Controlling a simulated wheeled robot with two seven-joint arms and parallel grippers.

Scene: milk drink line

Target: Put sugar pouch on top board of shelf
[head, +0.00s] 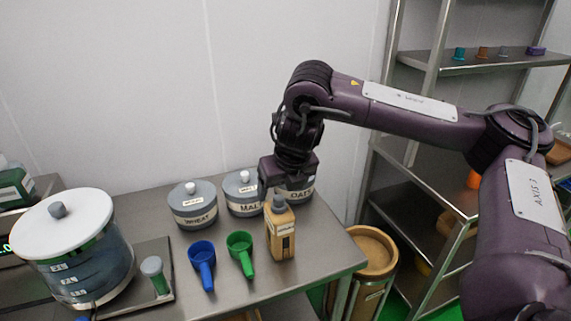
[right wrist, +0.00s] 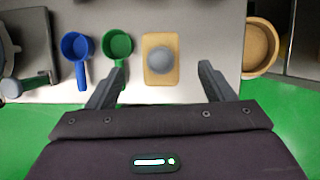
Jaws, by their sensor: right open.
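The sugar pouch (head: 281,232) is a tan upright pack with a grey cap, standing near the right front of the steel table. It also shows from above in the right wrist view (right wrist: 153,72). My right gripper (head: 284,190) is above the pouch in the head view. In the right wrist view its two fingers (right wrist: 162,76) are spread wide, on either side of the pouch and apart from it. The shelf's top board (head: 480,58) is at the upper right, with several small items on it. My left gripper is not in view.
A blue scoop (head: 202,262) and a green scoop (head: 241,252) lie left of the pouch. Wheat (head: 193,208) and malt (head: 243,196) canisters stand behind, with an oats canister (head: 302,190). A bin (head: 374,250) stands between table and shelf. A large lidded vessel (head: 85,265) is at left.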

